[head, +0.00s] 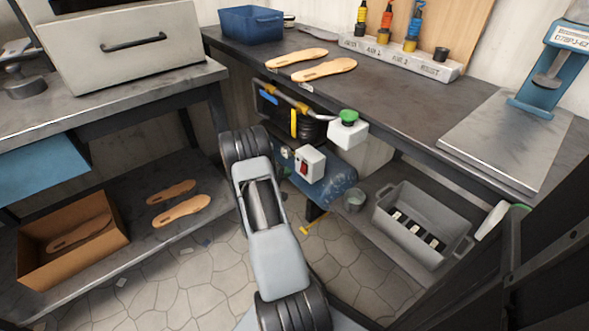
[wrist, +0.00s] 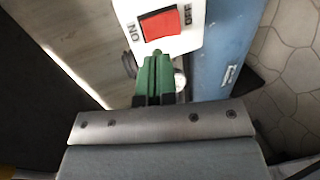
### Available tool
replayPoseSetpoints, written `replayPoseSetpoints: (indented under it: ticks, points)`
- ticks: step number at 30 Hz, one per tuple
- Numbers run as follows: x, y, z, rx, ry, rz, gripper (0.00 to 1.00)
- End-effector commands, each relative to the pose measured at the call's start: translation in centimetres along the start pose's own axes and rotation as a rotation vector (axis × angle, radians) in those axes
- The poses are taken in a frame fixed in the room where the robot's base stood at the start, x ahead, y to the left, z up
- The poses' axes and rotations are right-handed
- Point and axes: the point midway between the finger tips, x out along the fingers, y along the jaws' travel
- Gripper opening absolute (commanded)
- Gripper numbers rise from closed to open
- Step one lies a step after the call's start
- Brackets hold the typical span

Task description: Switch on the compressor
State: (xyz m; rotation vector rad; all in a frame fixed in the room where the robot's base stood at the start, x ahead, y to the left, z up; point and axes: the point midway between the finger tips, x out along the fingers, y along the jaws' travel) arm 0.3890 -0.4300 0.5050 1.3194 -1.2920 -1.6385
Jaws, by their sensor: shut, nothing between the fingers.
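The compressor (head: 338,182) is a blue tank under the back bench in the head view; its blue side (wrist: 228,45) fills the upper right of the wrist view. A white switch box (head: 314,157) with a red rocker switch (head: 304,168) is on it. In the wrist view the rocker (wrist: 160,24) lies between the marks ON at left and OFF at right; I cannot tell which side is pressed. My gripper (wrist: 156,58) is shut and empty, its green fingertips just below the rocker. Contact cannot be told. In the head view my arm largely hides the gripper.
The stone floor (head: 175,275) is mostly clear.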

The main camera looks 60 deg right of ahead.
Motion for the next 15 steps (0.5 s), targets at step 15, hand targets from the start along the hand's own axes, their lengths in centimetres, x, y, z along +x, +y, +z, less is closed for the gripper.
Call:
replayPoseSetpoints:
  ticks: [15]
  points:
    - [-7.0,0.3,0.0,-0.001,0.001,-0.001,0.00]
